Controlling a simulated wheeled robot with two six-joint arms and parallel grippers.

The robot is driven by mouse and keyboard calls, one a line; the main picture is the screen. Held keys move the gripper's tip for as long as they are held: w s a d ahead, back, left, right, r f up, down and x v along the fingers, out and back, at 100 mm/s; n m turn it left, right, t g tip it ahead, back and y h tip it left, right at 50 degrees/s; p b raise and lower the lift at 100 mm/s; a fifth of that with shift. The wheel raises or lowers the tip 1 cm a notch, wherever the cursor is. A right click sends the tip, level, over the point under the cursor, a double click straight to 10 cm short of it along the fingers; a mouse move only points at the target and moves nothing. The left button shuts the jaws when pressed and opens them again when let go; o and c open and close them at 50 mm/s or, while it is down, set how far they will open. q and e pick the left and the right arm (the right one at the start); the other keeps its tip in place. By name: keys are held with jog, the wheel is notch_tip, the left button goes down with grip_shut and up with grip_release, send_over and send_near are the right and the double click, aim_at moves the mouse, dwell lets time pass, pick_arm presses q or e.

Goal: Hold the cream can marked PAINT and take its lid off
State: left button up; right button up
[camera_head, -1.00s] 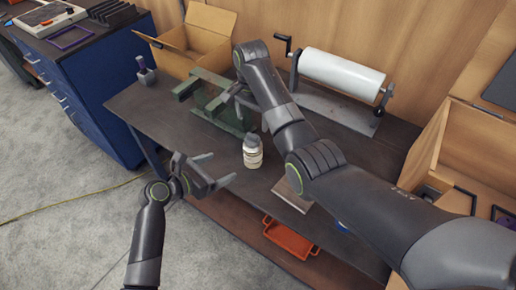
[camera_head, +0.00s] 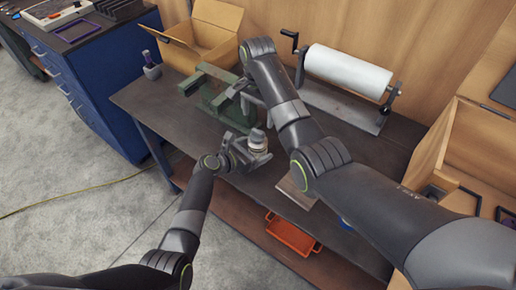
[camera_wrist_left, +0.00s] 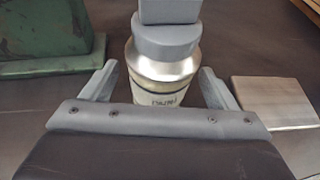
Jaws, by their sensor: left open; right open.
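The cream can (camera_head: 256,149) stands upright on the dark bench. In the left wrist view, the can (camera_wrist_left: 160,100) shows a silver shoulder and upside-down lettering that I cannot read clearly. A grey rounded lid (camera_wrist_left: 165,46) sits on top, with a grey block directly above it; I cannot tell whether the block is part of the lid. My left gripper (camera_wrist_left: 157,80) is open, with one finger on each side of the can and visible gaps. My right gripper (camera_head: 254,104) is open near the green vise, behind the can; my right forearm partly hides it.
The green vise (camera_head: 222,108) stands behind the can. An orange tray (camera_head: 292,236) lies on the lower shelf.

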pick_arm(q)
jog(key=shift+x, duration=0.85)
pick_arm(e)
jog(key=shift+s+a, duration=0.1)
pick_arm(q)
jog(key=shift+c, duration=0.4)
